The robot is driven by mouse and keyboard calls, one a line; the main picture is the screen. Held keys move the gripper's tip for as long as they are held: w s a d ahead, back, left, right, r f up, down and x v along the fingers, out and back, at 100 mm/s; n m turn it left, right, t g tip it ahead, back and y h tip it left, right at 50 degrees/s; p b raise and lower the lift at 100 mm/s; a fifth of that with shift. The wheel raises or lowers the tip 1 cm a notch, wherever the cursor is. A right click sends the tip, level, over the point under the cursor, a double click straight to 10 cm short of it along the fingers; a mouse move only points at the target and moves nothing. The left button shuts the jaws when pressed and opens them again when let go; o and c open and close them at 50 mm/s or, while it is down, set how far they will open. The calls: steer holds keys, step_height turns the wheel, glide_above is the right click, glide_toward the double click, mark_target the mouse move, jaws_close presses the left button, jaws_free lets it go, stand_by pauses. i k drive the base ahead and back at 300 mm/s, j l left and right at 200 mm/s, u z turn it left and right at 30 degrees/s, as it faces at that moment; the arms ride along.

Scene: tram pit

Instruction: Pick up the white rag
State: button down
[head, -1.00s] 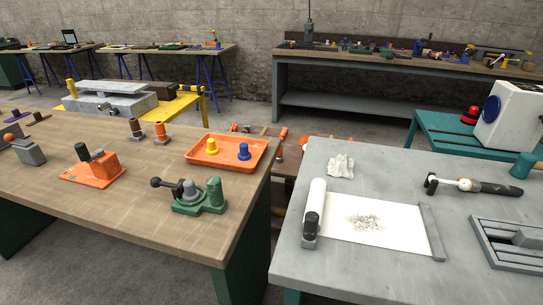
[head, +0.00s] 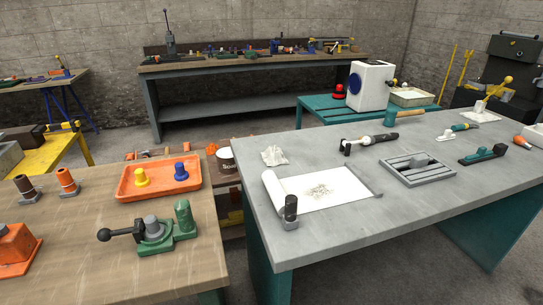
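A crumpled white rag (head: 274,156) lies on the grey table (head: 330,240), near its far left edge. It sits just behind a white paper sheet (head: 318,191) that unrolls from a roll. Another pale crumpled cloth-like thing (head: 479,108) lies at the far right of the same table, under a yellow-handled tool. My gripper is not in view.
A dark-handled tool (head: 370,143) and a slotted grey plate (head: 418,168) lie right of the rag. A black-capped grey piece (head: 290,212) stands at the sheet's near left corner. A wooden table (head: 90,235) with an orange tray (head: 160,192) is at left, across a narrow gap.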

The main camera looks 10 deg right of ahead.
mark_target(273, 157)
steer(key=i+l+u, duration=0.35)
steer(key=i+l, duration=0.15)
steer(key=i+l+u, duration=0.15)
steer(key=l, duration=0.25)
steer(key=i+l+u, duration=0.35)
steer(key=l, duration=0.4)
